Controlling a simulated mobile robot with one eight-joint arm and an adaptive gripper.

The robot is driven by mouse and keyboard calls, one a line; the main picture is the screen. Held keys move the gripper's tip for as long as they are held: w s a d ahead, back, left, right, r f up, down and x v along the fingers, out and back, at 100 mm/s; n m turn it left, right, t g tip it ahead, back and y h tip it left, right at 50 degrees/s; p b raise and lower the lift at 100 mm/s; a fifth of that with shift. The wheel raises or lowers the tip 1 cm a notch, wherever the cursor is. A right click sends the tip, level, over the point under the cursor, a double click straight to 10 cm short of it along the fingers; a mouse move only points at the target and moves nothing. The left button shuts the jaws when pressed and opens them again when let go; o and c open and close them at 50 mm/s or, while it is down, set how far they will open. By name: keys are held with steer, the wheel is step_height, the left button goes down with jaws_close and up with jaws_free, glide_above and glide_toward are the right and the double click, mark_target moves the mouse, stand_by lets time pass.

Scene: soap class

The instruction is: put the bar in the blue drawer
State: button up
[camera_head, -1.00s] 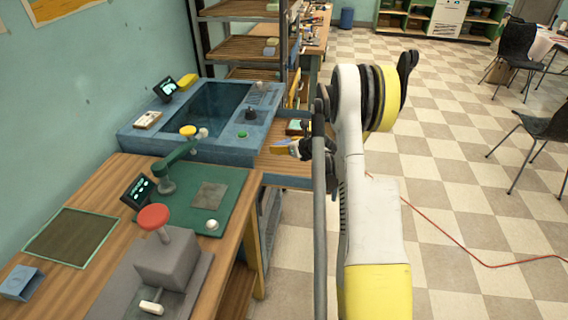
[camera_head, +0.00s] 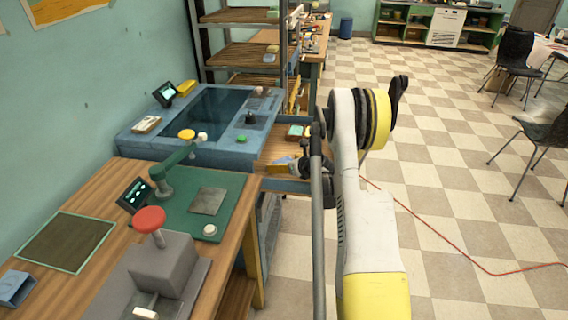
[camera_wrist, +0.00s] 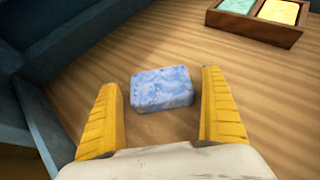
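The bar (camera_wrist: 162,88) is a blue marbled block lying flat on a wooden surface in the wrist view. My gripper (camera_wrist: 168,105) is open, with one yellow finger on each side of the bar's near part and a visible gap to both. In the head view my gripper (camera_head: 290,166) is low over the wood-floored, blue-edged drawer (camera_head: 283,185) beside the blue console. Blue walls also show at the left of the wrist view (camera_wrist: 38,120). I cannot tell for certain whether the wood under the bar is the drawer's floor.
A small brown divided box (camera_wrist: 254,27) with a green and a yellow block is beyond the bar, at upper right. The blue console (camera_head: 200,150) stands left of my gripper. A wooden bench (camera_head: 95,190) with a red-topped press (camera_head: 160,262) is nearer.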

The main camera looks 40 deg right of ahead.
steer(key=shift+s+r, duration=0.15)
steer(key=shift+r, duration=0.15)
steer(key=p+v, duration=0.3)
steer(key=v, duration=0.4)
steer(key=shift+s, duration=0.1)
